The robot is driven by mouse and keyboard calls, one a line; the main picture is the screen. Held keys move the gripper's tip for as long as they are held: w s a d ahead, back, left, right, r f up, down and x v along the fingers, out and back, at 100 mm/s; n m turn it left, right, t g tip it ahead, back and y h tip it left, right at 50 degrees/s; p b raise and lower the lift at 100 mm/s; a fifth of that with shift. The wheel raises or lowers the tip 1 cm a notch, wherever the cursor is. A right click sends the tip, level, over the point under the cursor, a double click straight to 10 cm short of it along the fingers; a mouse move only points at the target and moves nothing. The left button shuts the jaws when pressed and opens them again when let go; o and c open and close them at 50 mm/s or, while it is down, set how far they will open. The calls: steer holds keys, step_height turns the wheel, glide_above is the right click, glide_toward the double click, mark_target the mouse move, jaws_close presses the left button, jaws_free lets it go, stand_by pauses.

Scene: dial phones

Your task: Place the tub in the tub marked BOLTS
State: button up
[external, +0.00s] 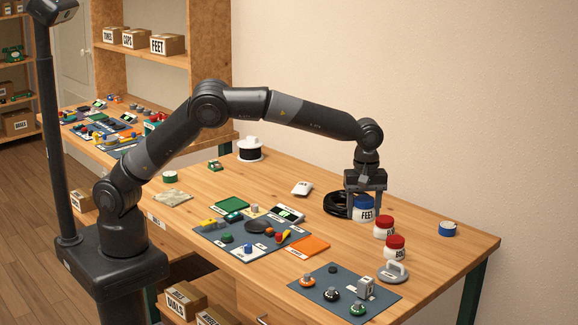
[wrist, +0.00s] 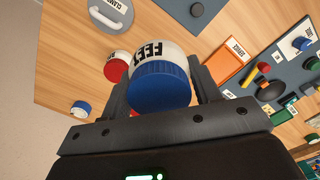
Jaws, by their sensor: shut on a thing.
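My gripper (external: 366,188) points down over the right part of the table and is shut on a white tub (external: 363,215) with a blue lid, marked FEET. In the wrist view the same tub (wrist: 160,85) sits between the fingers, lid toward the camera. I cannot tell whether it touches the table. Two white tubs with red lids, a farther one (external: 384,228) and a nearer one (external: 395,248), stand just right of it. Their labels are partly legible, starting with "BO". One red-lidded tub (wrist: 116,67) shows beside the held tub in the wrist view.
A black cable coil (external: 337,204) lies left of the held tub. A grey handled disc (external: 394,271) and a dark mat (external: 335,294) with small parts are nearer. Another mat (external: 213,240) with parts lies left.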

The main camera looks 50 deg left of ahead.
steer(key=d+r+n, duration=0.1)
steer(key=d+n, duration=0.4)
steer(key=d, duration=0.1)
steer(key=n, duration=0.1)
glide_above(395, 238)
step_height(395, 238, down, 6)
steer(key=shift+s+d+f, duration=0.1)
steer(key=shift+s+f, duration=0.05)
steer(key=shift+f, duration=2.05)
steer(key=o, duration=1)
steer(key=shift+f, duration=0.15)
steer(key=shift+o, duration=0.2)
